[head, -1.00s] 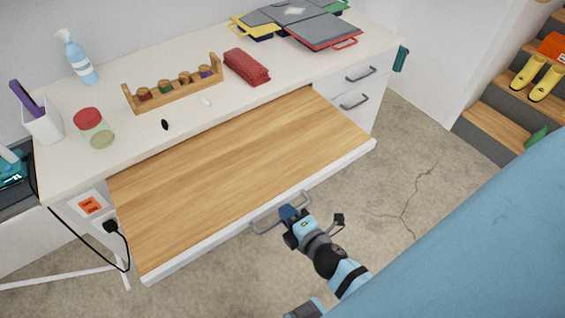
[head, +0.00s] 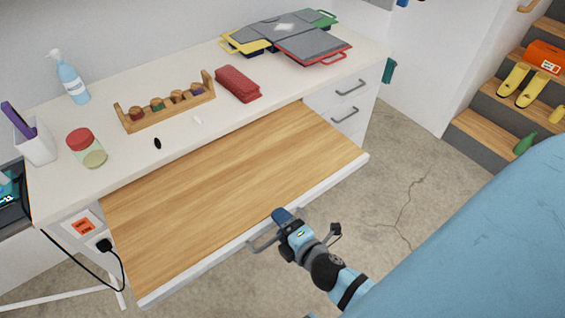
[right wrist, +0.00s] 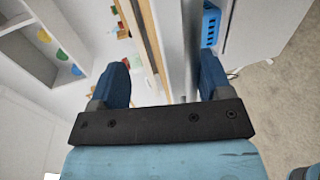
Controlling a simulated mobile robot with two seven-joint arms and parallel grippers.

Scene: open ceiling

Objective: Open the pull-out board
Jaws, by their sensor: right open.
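The pull-out board (head: 225,180) has a wood top and a white front edge. It stands far out from under the white desk top (head: 190,135). A grey bar handle (head: 261,244) is on its front; its right part is hidden behind my right gripper (head: 281,214). That gripper is open at the handle, its fingertips overlapping the board's front edge in the head view. In the right wrist view the two blue fingers (right wrist: 163,78) are spread, with the board's edge showing between them. Contact with the handle cannot be told. My left gripper is not in view.
On the desk stand a wooden rack (head: 165,106), a red case (head: 238,84), a jar (head: 87,148), a bottle (head: 72,82) and folders (head: 285,38). Drawers (head: 345,105) are at right. A plug and cord (head: 105,245) hang at left. Stairs (head: 490,125) stand far right.

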